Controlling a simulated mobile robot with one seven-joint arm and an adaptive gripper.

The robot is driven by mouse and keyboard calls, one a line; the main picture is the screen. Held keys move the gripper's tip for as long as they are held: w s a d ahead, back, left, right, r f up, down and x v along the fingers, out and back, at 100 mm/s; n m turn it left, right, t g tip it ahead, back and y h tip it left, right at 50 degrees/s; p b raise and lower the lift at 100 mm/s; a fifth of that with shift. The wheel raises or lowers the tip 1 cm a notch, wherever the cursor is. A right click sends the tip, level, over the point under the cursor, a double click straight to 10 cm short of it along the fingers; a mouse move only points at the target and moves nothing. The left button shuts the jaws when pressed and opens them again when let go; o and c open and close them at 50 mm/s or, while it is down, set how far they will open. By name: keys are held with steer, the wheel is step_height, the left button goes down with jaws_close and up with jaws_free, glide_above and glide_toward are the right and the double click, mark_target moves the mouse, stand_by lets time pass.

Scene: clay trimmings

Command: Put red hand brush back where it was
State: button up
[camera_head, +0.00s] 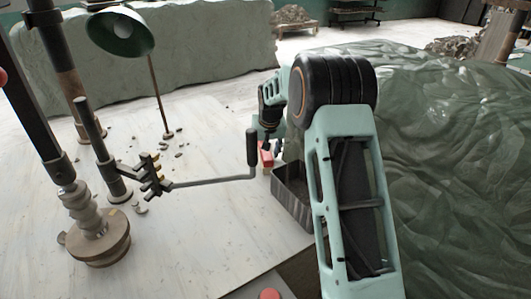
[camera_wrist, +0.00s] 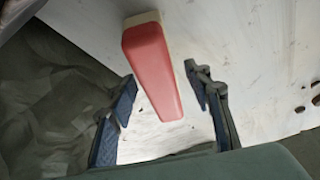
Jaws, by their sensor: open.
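The red hand brush (camera_wrist: 152,70) has a red block-like body with a pale cream edge along its far side. In the wrist view it lies over the pale table, its near end reaching between my gripper's fingers. My gripper (camera_wrist: 164,80) is open, with a visible gap between each finger and the brush. In the head view the brush (camera_head: 266,155) shows as a small red and cream patch, partly hidden below my gripper (camera_head: 268,138). I cannot tell its exact height above the table.
A dark open box (camera_head: 288,206) stands just right of the brush, partly behind my arm. A cranked rod (camera_head: 212,182) reaches across the table from the left. The front middle table is clear.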

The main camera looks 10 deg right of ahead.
steer(key=v, duration=1.2)
steer(key=shift+p, duration=0.4)
steer(key=shift+r, duration=0.1)
